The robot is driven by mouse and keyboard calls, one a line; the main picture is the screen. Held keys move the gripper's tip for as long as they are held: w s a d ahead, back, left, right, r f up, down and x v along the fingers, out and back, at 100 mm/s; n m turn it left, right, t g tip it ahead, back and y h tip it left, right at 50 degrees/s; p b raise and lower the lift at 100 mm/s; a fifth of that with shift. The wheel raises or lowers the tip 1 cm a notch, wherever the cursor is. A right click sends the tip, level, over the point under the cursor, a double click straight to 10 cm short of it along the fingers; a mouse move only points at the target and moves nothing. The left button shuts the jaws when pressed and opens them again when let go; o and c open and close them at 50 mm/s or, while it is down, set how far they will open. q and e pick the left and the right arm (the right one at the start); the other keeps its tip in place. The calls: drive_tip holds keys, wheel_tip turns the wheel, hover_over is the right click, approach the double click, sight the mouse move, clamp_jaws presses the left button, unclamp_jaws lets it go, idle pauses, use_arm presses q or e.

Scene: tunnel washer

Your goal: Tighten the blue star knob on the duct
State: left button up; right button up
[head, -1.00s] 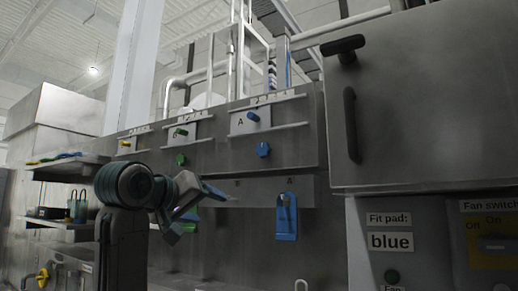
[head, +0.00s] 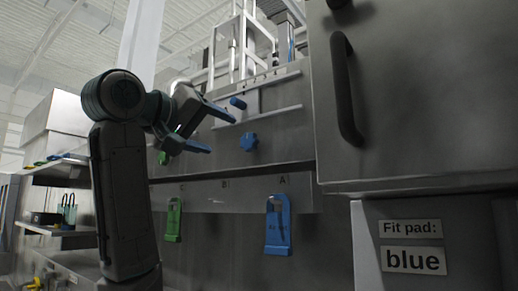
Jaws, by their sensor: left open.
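The blue star knob (head: 249,142) sits on the grey duct panel (head: 285,135), a little right of the picture's middle-left. My left gripper (head: 221,134) is open and empty. Its two blue-tipped fingers point right, toward the knob. In the picture the upper fingertip is above and left of the knob, and the lower one is left of it and slightly lower. The knob appears outside the jaws; the depth gap between them is hard to judge. My right gripper is not in view.
A blue peg handle (head: 238,103) sits on the plate above the knob. A blue tagged pad (head: 278,226) hangs below at A, and a green one (head: 174,221) at C. A large grey door with a dark handle (head: 346,88) stands right, above a "blue" sign (head: 413,261).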

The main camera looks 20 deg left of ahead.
sight(247, 142)
use_arm(q)
drive_tip(key=p+x, duration=0.4)
drive_tip(key=x, duration=0.1)
drive_tip(key=r+p+x, duration=0.1)
drive_tip(key=x, duration=0.1)
drive_tip(key=shift+w+d+p, duration=0.15)
drive_tip(key=shift+w+p, duration=0.1)
drive_tip(key=shift+p, duration=0.15)
drive_tip(key=shift+p+x, duration=0.35)
drive_tip(key=shift+x, duration=0.65)
drive_tip(key=shift+f, duration=0.2)
drive_tip(key=shift+s, duration=0.2)
drive_tip(key=shift+c, duration=1.2)
drive_tip(key=shift+w, duration=0.1)
drive_tip(key=c, duration=0.7)
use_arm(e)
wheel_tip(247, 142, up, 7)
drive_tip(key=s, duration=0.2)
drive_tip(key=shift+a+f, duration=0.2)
